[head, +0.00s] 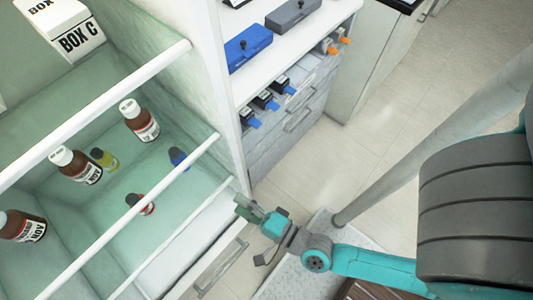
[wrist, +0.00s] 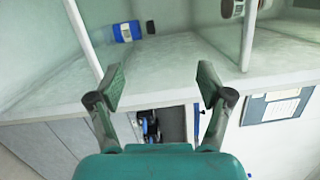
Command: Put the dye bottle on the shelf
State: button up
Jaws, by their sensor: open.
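Several small bottles stand on the pale green shelf (head: 190,187) in the head view. A blue one with a dark cap (head: 181,159), a red one (head: 141,204) and a yellow one (head: 104,159) could each be dye; I cannot tell which is meant. The blue bottle (wrist: 124,32) also shows in the wrist view, beyond my fingers and to the left. My gripper (head: 248,208) is at the shelf's front edge in the head view. In the wrist view my gripper (wrist: 162,88) is open, with nothing between its fingers.
Brown bottles with white caps (head: 140,121) (head: 75,166) (head: 24,226) stand in the shelf unit. White rails (head: 98,115) (head: 135,215) cross its front. Box C (head: 80,42) is above. To the right, a cabinet holds a blue case (head: 248,47). Floor (head: 310,155) beyond is clear.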

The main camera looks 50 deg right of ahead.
jog(key=s+d+r+n+g+h, duration=0.1)
jog(key=s+d+r+n, duration=0.1)
jog(key=s+n, duration=0.5)
jog(key=s+d+r+n+g+h, duration=0.1)
jog(key=s+d+r+n+g, duration=0.1)
jog(key=s+r+n, duration=0.3)
jog(key=shift+s+d+n+h, duration=0.3)
jog(key=shift+s+d+n, duration=0.5)
jog(key=shift+s+n, duration=1.5)
jog(key=shift+w+n, duration=0.6)
